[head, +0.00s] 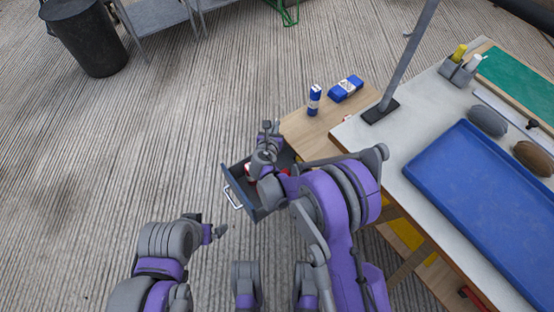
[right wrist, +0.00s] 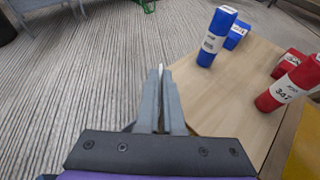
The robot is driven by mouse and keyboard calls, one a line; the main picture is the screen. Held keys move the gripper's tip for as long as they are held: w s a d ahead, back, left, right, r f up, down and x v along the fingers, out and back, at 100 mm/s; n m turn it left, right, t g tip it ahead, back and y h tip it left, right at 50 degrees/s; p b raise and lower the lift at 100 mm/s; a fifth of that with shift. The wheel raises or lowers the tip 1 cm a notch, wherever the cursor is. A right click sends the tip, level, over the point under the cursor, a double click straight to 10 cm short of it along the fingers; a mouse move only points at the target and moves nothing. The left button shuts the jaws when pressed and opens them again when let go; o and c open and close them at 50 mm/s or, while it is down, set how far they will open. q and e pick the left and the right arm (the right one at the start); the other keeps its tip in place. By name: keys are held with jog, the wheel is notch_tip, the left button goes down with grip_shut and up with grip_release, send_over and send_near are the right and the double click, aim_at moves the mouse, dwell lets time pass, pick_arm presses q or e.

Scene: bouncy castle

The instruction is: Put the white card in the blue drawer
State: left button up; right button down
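The open drawer (head: 233,178) juts from the wooden cabinet in the head view. Its front is dark blue-grey with a pale bar handle (head: 233,198). My right gripper (head: 268,128) is over the drawer's far side, and my arm hides part of the interior. In the right wrist view the gripper's fingers (right wrist: 161,78) are almost together, with a thin white sliver between their tips, which looks like the white card (right wrist: 160,70) seen edge-on. My left gripper (head: 213,231) hangs left of the drawer, apart from it; its finger opening is unclear.
A blue can (head: 314,100) and a blue pack (head: 345,88) are on the wooden top. A red-and-white item (head: 250,173) shows inside the drawer. A blue tray (head: 470,185) lies on the right table.

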notch_tip(320, 180, down, 21)
jog(key=b, duration=0.5)
jog(key=shift+f, duration=0.15)
jog(key=c, duration=1.5)
grip_release()
jog(key=shift+f, duration=0.15)
jog(key=o, duration=0.4)
jog(key=shift+o, duration=0.2)
